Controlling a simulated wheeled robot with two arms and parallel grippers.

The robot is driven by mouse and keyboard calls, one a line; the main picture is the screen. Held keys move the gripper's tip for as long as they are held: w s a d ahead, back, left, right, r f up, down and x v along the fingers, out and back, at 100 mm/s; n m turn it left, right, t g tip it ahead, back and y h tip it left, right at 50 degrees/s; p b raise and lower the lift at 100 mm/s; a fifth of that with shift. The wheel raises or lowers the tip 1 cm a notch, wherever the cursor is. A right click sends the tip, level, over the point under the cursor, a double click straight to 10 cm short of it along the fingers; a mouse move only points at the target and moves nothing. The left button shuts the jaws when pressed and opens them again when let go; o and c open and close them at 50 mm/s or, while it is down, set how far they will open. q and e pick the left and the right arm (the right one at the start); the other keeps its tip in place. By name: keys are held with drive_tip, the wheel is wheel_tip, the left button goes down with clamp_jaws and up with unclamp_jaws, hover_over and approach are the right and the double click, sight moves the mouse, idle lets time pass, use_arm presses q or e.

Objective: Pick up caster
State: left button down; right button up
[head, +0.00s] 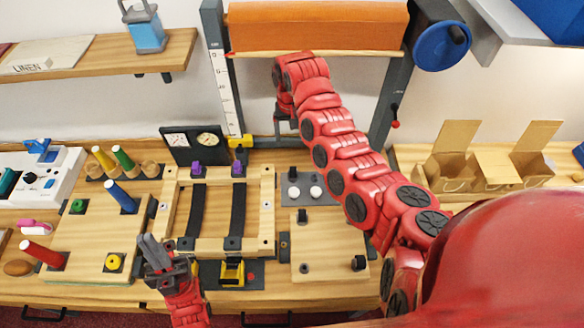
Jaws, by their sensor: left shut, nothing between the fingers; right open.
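A small black piece (359,263), which may be the caster, sits at the lower right of a light wooden board (325,243). A second small black piece (302,216) is at that board's upper left; I cannot tell for certain which is the caster. My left gripper (152,246) is shut and empty, above the lower left corner of the wooden frame, well left of the board. My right gripper (284,133) is open and reaches down behind the board, near the upright rack; its fingers are small and partly hidden by my red arm.
The wooden frame (268,209) with two black straps stands between my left gripper and the board. A peg board (90,245) is at left. A grey panel with white knobs (309,191) lies behind the board. Open cardboard boxes (496,168) stand at right.

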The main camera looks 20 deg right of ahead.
hover_over(293, 169)
wheel_tip(293, 169, down, 6)
drive_tip(key=f+b, duration=0.1)
drive_tip(key=f, duration=0.1)
drive_tip(key=f+b, duration=0.3)
drive_tip(key=shift+w+a+f, duration=0.2)
drive_tip(key=shift+w+f, duration=0.15)
drive_tip(key=shift+w, duration=0.05)
drive_tip(key=shift+s+f, duration=0.1)
drive_tip(key=shift+f, duration=0.15)
drive_tip(key=f, duration=0.1)
drive_tip(key=f+b, duration=0.2)
drive_tip(key=f, duration=0.1)
drive_tip(key=shift+s+d, duration=0.25)
drive_tip(key=shift+s, duration=0.05)
drive_tip(key=shift+f+b, duration=0.45)
drive_tip(key=shift+b, duration=0.1)
drive_tip(key=shift+w+r, duration=0.1)
drive_tip(key=shift+r, duration=0.1)
drive_tip(key=shift+c, duration=1.1)
clamp_jaws()
